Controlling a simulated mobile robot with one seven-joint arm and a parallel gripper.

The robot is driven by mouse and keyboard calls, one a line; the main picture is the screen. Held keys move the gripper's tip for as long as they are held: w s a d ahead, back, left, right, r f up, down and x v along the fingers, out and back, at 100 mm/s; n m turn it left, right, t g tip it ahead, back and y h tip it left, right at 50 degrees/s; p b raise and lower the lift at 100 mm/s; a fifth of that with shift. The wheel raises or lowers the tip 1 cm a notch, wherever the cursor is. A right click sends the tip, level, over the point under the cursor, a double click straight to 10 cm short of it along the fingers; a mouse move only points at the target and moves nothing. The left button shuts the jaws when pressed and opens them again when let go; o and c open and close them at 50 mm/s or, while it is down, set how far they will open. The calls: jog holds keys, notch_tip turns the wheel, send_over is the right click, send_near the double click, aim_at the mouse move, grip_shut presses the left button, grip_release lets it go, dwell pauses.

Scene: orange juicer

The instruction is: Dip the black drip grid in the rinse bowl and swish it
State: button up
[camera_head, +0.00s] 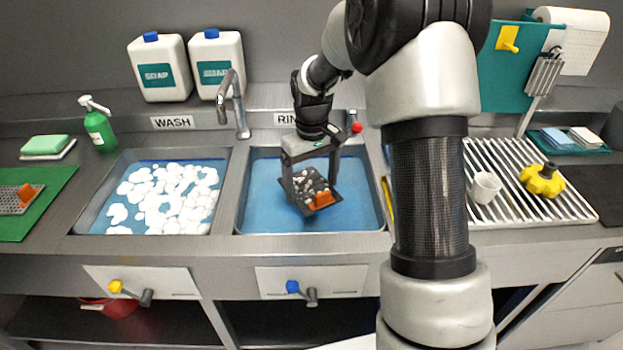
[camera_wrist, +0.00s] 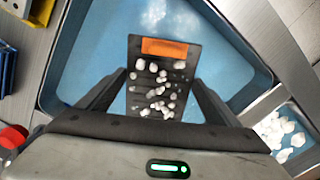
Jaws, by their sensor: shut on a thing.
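The black drip grid (camera_head: 322,199) has an orange tab and several white foam clumps on it. My gripper (camera_head: 310,180) is shut on the grid and holds it over or in the rinse bowl (camera_head: 262,222), which has blue water. In the wrist view the grid (camera_wrist: 150,78) lies between my gripper's fingers (camera_wrist: 155,95), with its orange tab at the far end. The rinse bowl's blue inside (camera_wrist: 85,45) surrounds it. I cannot tell whether the grid touches the water.
The wash basin (camera_head: 95,222) with white foam is to the left. A tap (camera_head: 238,105) stands between the basins at the back. The drying rack (camera_head: 515,212) at right holds a white cup (camera_head: 484,187) and a yellow knobbed part (camera_head: 542,179). Soap jugs (camera_head: 160,70) stand behind.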

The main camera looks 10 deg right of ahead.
notch_tip(320, 180, down, 13)
jog(key=b, duration=0.7)
jog(key=shift+d+r, duration=0.1)
jog(key=shift+d, duration=0.05)
jog(key=shift+s+d, duration=0.15)
jog(key=shift+d, duration=0.8)
jog(key=shift+w+a, duration=0.25)
jog(key=shift+a, duration=0.85)
jog(key=shift+w+a, duration=0.2)
jog(key=shift+a, duration=0.85)
jog(key=shift+s+d+p, duration=0.15)
jog(key=shift+s+d, duration=0.1)
jog(key=shift+d, duration=0.85)
jog(key=shift+s+d+p, duration=0.15)
jog(key=shift+s+d, duration=0.05)
jog(key=shift+d, duration=0.85)
jog(key=shift+r, duration=0.1)
notch_tip(320, 180, up, 16)
jog(key=p, duration=1.1)
jog(key=shift+p, duration=0.3)
